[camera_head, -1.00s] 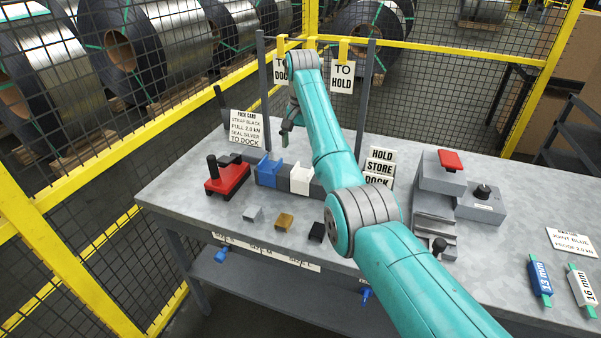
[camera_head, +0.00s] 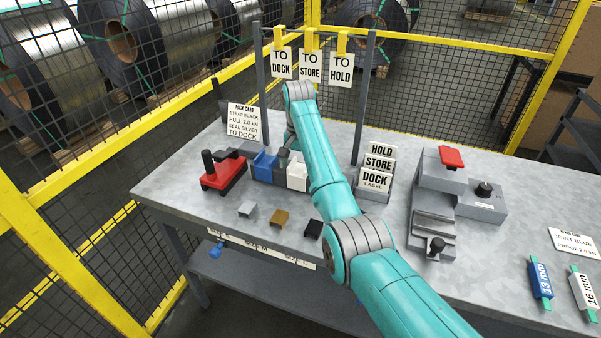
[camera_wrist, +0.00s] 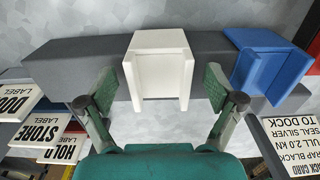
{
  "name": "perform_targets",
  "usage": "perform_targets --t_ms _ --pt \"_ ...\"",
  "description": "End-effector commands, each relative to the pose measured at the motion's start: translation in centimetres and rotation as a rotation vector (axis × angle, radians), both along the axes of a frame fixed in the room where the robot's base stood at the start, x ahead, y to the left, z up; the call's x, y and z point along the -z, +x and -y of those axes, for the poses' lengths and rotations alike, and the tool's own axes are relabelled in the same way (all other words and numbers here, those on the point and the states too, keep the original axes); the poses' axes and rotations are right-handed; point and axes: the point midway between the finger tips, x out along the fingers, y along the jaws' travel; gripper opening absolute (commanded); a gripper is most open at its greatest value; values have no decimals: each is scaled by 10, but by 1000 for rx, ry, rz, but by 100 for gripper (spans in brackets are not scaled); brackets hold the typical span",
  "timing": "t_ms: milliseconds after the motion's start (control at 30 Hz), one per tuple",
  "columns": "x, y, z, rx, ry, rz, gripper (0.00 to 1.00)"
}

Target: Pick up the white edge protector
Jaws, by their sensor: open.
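The white edge protector (camera_wrist: 160,66) sits over a dark grey bar (camera_wrist: 80,66) in the wrist view, with its two flanges toward me. My gripper (camera_wrist: 160,92) is open, with one green-padded finger on each side of the protector's near part and gaps showing on both sides. It holds nothing. In the head view the white edge protector (camera_head: 297,175) is beside the blue edge protector (camera_head: 265,163), and my arm hides part of the area and my fingertips mostly. The blue one also shows at the right in the wrist view (camera_wrist: 268,65).
A red and black tool (camera_head: 222,172) stands left of the blue protector. Label holders (camera_head: 376,180) stand to the right, and a grey press-like device (camera_head: 440,200) beyond them. Silver, brown and black small pieces (camera_head: 280,218) lie in front. A post (camera_head: 364,100) rises behind my arm.

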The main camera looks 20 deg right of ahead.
Motion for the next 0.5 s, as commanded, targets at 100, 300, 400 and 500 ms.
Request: perform_targets --t_ms 100,300,400,500 --pt "0 0 0 0 0 0 92" --pt "0 0 0 0 0 0 42" --pt "0 0 0 0 0 0 27" --pt "0 0 0 0 1 -1 27"
